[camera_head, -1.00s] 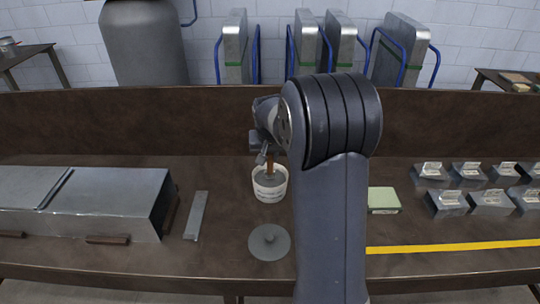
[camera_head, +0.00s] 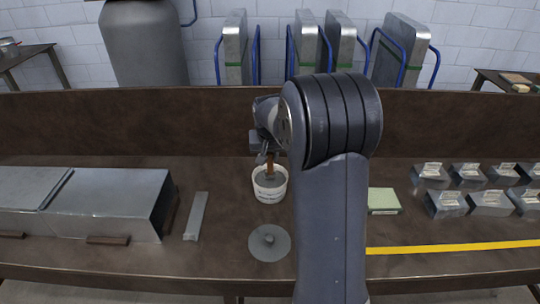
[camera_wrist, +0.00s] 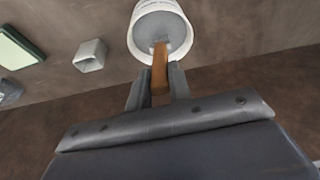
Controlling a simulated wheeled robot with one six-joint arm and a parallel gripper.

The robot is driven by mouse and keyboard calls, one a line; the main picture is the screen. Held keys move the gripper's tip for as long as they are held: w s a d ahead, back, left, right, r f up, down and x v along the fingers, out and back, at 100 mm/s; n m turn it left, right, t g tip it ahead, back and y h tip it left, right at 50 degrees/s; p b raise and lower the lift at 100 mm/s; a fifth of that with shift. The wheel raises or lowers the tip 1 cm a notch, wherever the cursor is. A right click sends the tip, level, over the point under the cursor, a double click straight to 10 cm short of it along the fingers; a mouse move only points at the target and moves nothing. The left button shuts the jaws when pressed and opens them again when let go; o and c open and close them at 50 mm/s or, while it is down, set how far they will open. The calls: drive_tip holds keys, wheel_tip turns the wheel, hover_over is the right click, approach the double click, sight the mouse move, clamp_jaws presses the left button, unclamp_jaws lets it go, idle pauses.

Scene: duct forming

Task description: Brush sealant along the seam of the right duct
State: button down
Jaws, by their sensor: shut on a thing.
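My gripper (camera_head: 264,155) is shut on the brown handle of a brush (camera_head: 270,164), above a white sealant pot (camera_head: 270,195). The wrist view shows the fingers (camera_wrist: 158,90) around the brush handle (camera_wrist: 160,66), whose lower end reaches into the grey sealant of the pot (camera_wrist: 134,38). The bristles are hidden. At the left of the bench, two grey metal duct sections meet at a dark seam (camera_head: 58,189); the right duct section (camera_head: 110,195) lies nearer the pot. The gripper is well to the right of the seam.
A flat metal strip (camera_head: 195,216) and a grey disc with a knob (camera_head: 269,243) lie on the bench. A pale green block (camera_head: 383,200), yellow tape (camera_head: 450,247) and several metal fittings (camera_head: 446,203) are at right. A small grey box (camera_wrist: 89,55) shows in the wrist view.

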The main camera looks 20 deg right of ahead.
drive_tip(key=shift+r+p, duration=2.1)
drive_tip(key=shift+r, duration=1.2)
drive_tip(key=shift+f, duration=0.1)
